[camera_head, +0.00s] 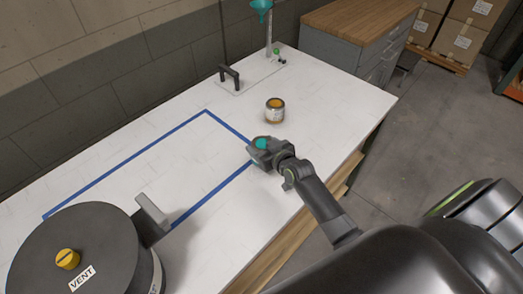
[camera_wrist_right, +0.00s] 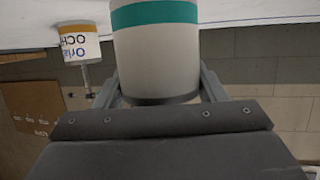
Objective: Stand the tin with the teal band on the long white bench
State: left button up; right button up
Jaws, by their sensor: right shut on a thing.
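The tin with the teal band (camera_wrist_right: 155,45) is white with a dark rim and fills the middle of the right wrist view. My right gripper (camera_head: 262,150) is shut on it, with a finger on each side. In the head view the gripper mostly hides the tin, and only its teal top (camera_head: 261,143) shows. The gripper is over the long white bench (camera_head: 170,150), at the right corner of a blue tape outline. I cannot tell whether the tin touches the bench. My left gripper is not in view.
An ochre-topped tin (camera_head: 275,112) stands on the bench just behind my right gripper; it also shows in the wrist view (camera_wrist_right: 78,45). A dark drum marked VENT (camera_head: 115,245) covers the near left. A black handle (camera_head: 230,77) stands at the back. The blue outline's inside looks clear.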

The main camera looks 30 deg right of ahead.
jog(key=shift+f, duration=1.25)
jog(key=shift+f+b, duration=0.2)
jog(key=shift+b, duration=0.2)
jog(key=o, duration=1.2)
jog(key=shift+r, duration=0.15)
jog(key=shift+s+r+p, duration=0.1)
jog(key=shift+p, duration=0.2)
jog(key=shift+b+v, duration=1.1)
jog(key=shift+v, duration=4.85)
